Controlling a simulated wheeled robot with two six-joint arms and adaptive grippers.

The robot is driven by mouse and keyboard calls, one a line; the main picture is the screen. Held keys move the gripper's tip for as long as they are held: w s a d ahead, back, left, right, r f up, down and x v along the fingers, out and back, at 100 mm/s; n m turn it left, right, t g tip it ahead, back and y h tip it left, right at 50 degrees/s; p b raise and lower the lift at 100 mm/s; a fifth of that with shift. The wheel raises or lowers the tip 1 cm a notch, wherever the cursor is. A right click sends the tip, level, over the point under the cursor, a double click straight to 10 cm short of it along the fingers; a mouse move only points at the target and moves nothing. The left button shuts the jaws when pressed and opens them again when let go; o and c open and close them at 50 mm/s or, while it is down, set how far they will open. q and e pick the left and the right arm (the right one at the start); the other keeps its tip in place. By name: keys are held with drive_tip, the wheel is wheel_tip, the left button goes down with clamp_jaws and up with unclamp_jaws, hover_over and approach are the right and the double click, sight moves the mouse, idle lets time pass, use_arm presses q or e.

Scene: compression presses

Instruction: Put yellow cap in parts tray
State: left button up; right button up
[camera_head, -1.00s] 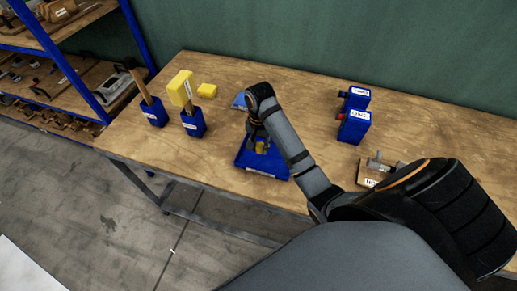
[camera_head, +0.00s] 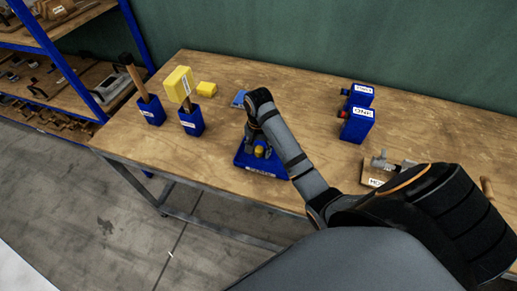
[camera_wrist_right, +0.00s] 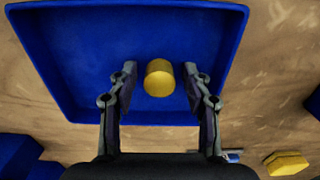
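The yellow cap (camera_head: 260,152) is a small cylinder in the blue parts tray (camera_head: 247,163) on the wooden table. In the right wrist view the cap (camera_wrist_right: 159,78) sits over the tray's blue floor (camera_wrist_right: 80,50), inside its walls. My right gripper (camera_head: 258,143) is low over the tray. In the right wrist view its two fingers (camera_wrist_right: 158,80) stand on either side of the cap, with a narrow gap on each side, so it is open around the cap. My left gripper is in neither view.
Blue holders with a handled tool (camera_head: 151,111) and a yellow-headed tool (camera_head: 192,122) stand left. A yellow block (camera_head: 206,89) lies behind them. Two blue button boxes (camera_head: 357,125) and a metal-and-wood fixture (camera_head: 383,165) are at right. The table's front left is clear.

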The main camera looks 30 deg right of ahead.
sight(259, 150)
drive_tip(key=shift+r, duration=0.1)
wheel_tip(259, 150, up, 12)
drive_tip(key=p, duration=1.1)
drive_tip(key=shift+s, duration=0.1)
